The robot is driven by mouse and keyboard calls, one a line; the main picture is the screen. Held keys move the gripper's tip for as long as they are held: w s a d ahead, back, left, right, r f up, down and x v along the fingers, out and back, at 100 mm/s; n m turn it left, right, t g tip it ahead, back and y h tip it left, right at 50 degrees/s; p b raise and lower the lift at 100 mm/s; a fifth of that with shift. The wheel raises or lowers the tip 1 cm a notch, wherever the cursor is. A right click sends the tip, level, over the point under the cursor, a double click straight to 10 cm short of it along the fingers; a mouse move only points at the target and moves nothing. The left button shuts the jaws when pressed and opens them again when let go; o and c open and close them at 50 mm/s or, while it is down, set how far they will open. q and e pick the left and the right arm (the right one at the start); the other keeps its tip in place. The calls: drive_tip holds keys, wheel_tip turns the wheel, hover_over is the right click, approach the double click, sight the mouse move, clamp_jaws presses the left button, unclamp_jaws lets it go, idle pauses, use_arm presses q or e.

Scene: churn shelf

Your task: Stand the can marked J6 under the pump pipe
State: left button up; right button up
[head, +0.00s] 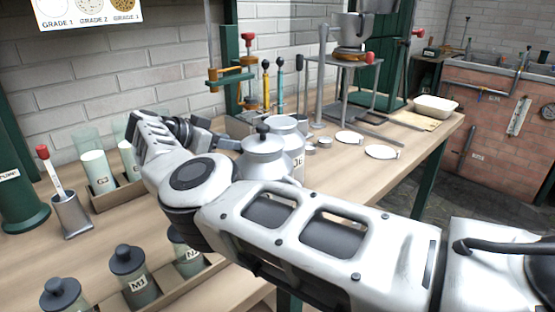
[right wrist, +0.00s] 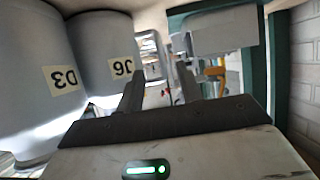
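In the right wrist view, which looks upside down, a grey can marked J6 (right wrist: 107,45) stands beside a can marked D3 (right wrist: 35,65). In the head view the J6 can (head: 289,129) is behind the lidded can (head: 263,160), its label partly covered. My right gripper (head: 228,142) is at their left, fingers pointing toward the cans. In the wrist view the right gripper (right wrist: 160,72) is open, nothing between its fingers; one finger overlaps J6's edge, and I cannot tell whether it touches. A green post with a brass pipe-like fitting (head: 214,74), perhaps the pump, stands behind. My left gripper is out of view.
A rack of white-filled glass cylinders (head: 97,172) and a metal cup (head: 70,216) stand left. Jars with dark lids (head: 133,278) line the front. White dishes (head: 381,152) and a metal stand (head: 348,62) are right. My right forearm covers much of the table.

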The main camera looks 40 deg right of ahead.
drive_tip(key=x, duration=0.7)
drive_tip(key=shift+d+f+b, duration=0.25)
drive_tip(key=shift+f+b, duration=0.05)
drive_tip(key=shift+b, duration=0.05)
clamp_jaws()
idle(1.0)
drive_tip(key=shift+r, duration=0.25)
